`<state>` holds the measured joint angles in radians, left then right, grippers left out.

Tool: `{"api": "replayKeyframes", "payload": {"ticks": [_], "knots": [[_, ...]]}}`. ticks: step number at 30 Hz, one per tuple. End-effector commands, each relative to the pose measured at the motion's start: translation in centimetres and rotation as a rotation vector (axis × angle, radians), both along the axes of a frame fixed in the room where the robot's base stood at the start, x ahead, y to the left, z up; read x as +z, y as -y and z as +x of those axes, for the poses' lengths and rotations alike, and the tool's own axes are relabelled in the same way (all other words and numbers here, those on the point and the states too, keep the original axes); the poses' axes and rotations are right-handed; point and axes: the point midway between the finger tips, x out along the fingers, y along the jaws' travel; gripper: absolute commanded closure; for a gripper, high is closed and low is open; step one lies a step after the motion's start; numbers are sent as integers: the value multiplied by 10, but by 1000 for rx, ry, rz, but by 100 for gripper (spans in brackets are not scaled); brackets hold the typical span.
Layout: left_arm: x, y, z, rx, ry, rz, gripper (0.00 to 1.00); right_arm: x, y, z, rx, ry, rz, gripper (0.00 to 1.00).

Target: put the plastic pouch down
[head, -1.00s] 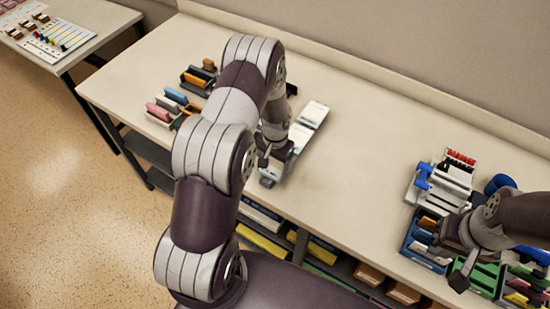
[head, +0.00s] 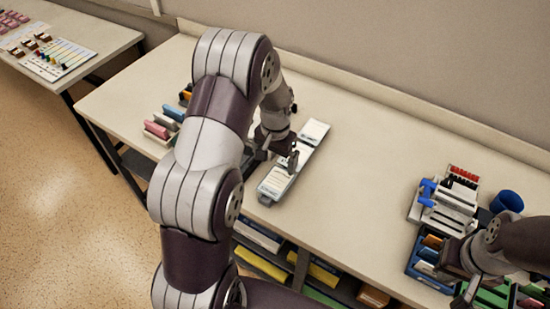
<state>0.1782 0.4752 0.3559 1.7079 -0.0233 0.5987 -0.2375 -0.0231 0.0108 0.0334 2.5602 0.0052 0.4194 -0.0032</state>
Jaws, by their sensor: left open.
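My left gripper (head: 277,156) is open over the near half of a long, narrow grey tray on the counter. I cannot make out anything held between its fingers. The tray (head: 266,193) has pale, whitish contents in sections along its length. I cannot tell the plastic pouch apart from these pale contents at this size, and my gripper hides part of the tray. My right gripper (head: 462,286) is at the lower right beside the coloured bins; its fingers are too small and partly cut off to read.
The counter (head: 365,170) is clear between the tray and the right-hand items. A blue cup (head: 507,201), a white rack (head: 447,200) and a blue bin (head: 425,262) stand at right. Coloured upright items (head: 163,125) stand left, partly behind my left arm. Shelves run below.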

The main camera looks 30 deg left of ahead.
Motion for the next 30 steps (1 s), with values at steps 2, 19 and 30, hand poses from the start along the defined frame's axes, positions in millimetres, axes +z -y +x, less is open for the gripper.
{"api": "replayKeyframes", "payload": {"ticks": [2,19,30], "knots": [[10,0,0,0,2,0,0,-5,0,0,0,0,0,100],[78,79,-154,56,120,-23,0,-5,0,0,0,0,0,100],[46,79,-154,56,117,-22,0,-37,0,0,0,1,0,100]]}}
